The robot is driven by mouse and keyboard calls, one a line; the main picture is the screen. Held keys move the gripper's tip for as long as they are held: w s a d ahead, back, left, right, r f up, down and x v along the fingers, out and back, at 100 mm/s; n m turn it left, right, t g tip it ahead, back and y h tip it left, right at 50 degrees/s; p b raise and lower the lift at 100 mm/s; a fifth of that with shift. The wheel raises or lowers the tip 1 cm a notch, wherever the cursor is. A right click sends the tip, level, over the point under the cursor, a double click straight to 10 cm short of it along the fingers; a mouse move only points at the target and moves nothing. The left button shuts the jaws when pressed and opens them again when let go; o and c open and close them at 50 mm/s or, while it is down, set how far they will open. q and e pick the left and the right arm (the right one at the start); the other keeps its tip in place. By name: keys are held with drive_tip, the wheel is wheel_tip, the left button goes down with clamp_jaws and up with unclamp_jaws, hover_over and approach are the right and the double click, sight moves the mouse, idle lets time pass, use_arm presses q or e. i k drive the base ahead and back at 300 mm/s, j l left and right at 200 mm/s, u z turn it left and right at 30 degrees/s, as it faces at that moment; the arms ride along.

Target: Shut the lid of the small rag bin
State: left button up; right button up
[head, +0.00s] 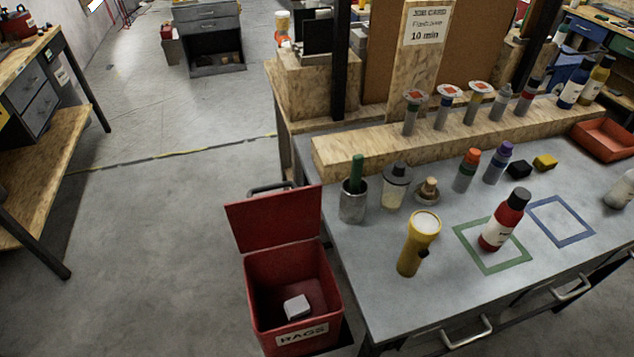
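The small rag bin (331,300) is a red box with a white label reading RAGS on its front. It stands at the left end of the workbench, close beside it. Its red lid (275,221) is open, standing up at the back edge of the bin. A whitish rag or block (297,306) lies inside on the bottom. A metal handle bar shows behind the lid. Neither of my grippers is in the head view.
The grey workbench (420,305) fills the right side. Near its left end stand a yellow flashlight (415,245), a metal cup (352,207) and a lidded jar (395,187). A red bottle (503,222) stands at a green square outline. The floor (150,250) left of the bin is clear.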

sight(259, 223)
drive_tip(key=i+j+z, duration=0.25)
drive_tip(key=j+z, duration=0.25)
drive_tip(key=i+j+z, duration=0.2)
drive_tip(key=j+z, duration=0.75)
drive_tip(key=j, duration=0.2)
drive_tip(key=j+z, duration=0.5)
drive_tip(key=j, duration=0.15)
drive_tip(key=k+j+z, duration=0.1)
drive_tip(key=j+z, duration=0.35)
drive_tip(key=j, duration=0.15)
drive_tip(key=k+j+z, duration=0.25)
drive_tip(key=j+z, duration=0.25)
drive_tip(key=j, duration=0.1)
